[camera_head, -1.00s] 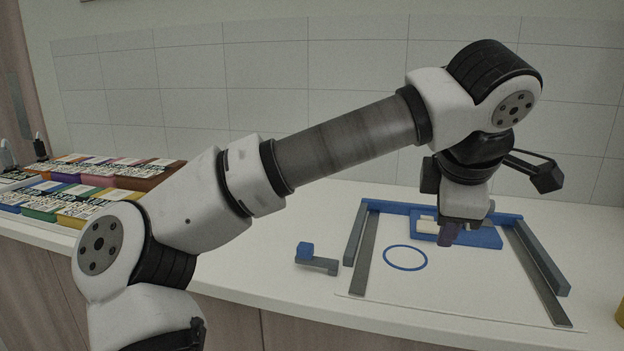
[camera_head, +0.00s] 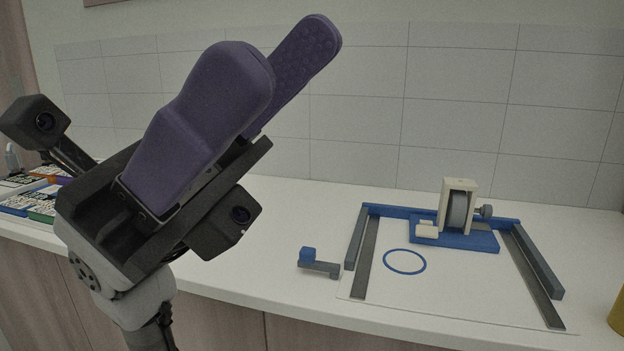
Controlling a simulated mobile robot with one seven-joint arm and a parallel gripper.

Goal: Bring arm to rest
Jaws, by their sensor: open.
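My gripper (camera_head: 295,65) is raised close to the camera in the left half of the head view. Its two purple fingers point up and to the right, with a gap between them. It is open and nothing shows between the fingers. It is well above and to the left of the fixture on the counter. My wrist and its small cameras hide part of the counter and wall behind.
On the white counter (camera_head: 310,225), a blue plate (camera_head: 480,241) carries a cream block with a grey wheel (camera_head: 458,210). Grey rails, a blue ring (camera_head: 405,262) and a small grey-blue piece (camera_head: 320,268) are near it. Colourful boxes (camera_head: 38,205) are at left. A yellowish object (camera_head: 617,318) is at the right edge.

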